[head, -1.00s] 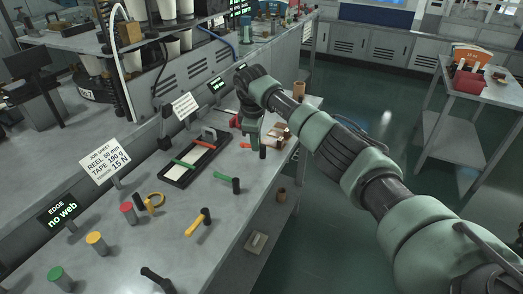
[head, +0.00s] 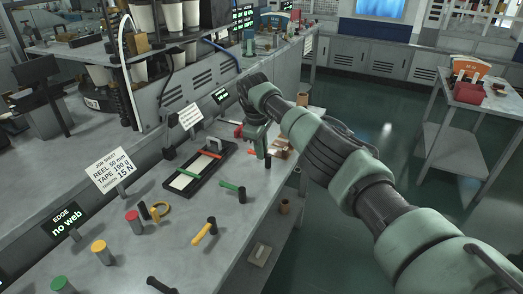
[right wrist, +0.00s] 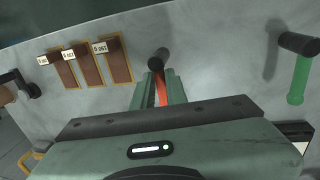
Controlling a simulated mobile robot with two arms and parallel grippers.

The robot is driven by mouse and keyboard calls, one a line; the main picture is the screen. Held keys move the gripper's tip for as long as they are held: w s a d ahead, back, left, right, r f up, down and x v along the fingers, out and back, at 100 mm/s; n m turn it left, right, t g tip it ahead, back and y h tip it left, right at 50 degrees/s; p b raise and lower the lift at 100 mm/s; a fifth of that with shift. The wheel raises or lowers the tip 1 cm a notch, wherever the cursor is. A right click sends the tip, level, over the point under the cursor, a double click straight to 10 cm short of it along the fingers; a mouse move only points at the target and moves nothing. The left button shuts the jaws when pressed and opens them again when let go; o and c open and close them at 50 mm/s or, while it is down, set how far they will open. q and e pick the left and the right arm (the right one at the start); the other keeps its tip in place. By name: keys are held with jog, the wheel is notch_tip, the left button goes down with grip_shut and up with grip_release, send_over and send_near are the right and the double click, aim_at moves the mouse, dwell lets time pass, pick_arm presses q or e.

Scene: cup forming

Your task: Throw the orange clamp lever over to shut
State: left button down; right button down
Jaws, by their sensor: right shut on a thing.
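The orange clamp lever (right wrist: 161,88) shows between the two fingers of my right gripper (right wrist: 160,92) in the right wrist view. It runs from a dark round post (right wrist: 158,60) back towards the palm; the palm hides its near end. In the head view my right gripper (head: 258,150) points down at the bench beside that dark post (head: 267,161), and mostly covers the lever. The gripper is shut on the lever. I cannot tell the lever's exact tilt. My left gripper is not in view.
A green lever (head: 231,186) and a yellow lever (head: 202,234) stand nearer on the bench (head: 165,215). A black frame (head: 179,196) with coloured bars lies left of the gripper. Brown labelled blocks (right wrist: 116,60) lie beyond the post. The bench edge is close on the right.

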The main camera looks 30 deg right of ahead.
jog(key=c, duration=1.4)
grip_release()
jog(key=shift+c, duration=0.2)
notch_tip(320, 180, up, 8)
jog(key=a, duration=0.1)
jog(key=shift+s+f+b, duration=0.2)
jog(key=shift+s+b, duration=0.25)
jog(key=shift+s+f, duration=0.1)
